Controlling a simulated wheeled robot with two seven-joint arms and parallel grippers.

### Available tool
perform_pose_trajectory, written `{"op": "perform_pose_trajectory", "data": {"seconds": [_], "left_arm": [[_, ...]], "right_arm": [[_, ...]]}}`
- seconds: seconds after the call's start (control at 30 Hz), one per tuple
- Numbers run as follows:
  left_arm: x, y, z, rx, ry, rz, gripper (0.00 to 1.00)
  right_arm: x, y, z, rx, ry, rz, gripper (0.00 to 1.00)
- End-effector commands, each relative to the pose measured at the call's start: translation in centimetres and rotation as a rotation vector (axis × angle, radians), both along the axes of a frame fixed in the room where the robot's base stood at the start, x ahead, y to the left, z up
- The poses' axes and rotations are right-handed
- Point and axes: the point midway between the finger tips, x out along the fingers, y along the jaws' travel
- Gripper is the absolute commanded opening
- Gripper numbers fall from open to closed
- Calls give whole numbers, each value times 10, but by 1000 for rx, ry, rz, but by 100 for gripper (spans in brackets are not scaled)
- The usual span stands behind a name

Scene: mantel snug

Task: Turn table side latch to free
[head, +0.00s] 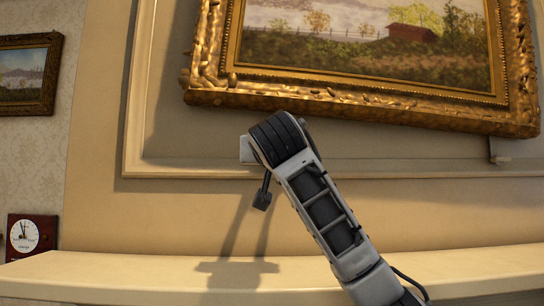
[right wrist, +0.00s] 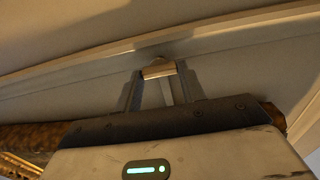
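In the right wrist view, a small tan latch piece (right wrist: 159,68) sits at the pale moulding, with a light stem below it. My right gripper (right wrist: 160,75) has one finger on each side of this piece, and both fingertips appear to touch it. In the head view, my right arm comes up from the lower right, and its wrist hides the fingers and this latch. Another small latch-like piece (head: 497,152) shows on the moulding below the painting's right end. My left gripper is in neither view.
A large painting in an ornate gold frame (head: 360,96) hangs tilted above the arm. A cream mantel shelf (head: 140,280) runs along the bottom. A dark red box with a white dial (head: 25,235) stands at the lower left, below a smaller painting (head: 25,80).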

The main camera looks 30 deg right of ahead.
Motion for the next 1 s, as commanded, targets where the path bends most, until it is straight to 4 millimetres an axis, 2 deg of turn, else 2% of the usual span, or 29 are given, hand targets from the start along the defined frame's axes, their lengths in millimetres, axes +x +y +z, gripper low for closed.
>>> {"op": "perform_pose_trajectory", "data": {"seconds": [0.27, 0.47, 1.0], "left_arm": [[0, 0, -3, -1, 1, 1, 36], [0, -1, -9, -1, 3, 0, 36], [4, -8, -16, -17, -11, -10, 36]], "right_arm": [[0, 1, 0, 21, -13, 1, 17], [0, 1, -2, 99, -61, 3, 17], [-1, 0, -3, 511, -309, 3, 17]]}}
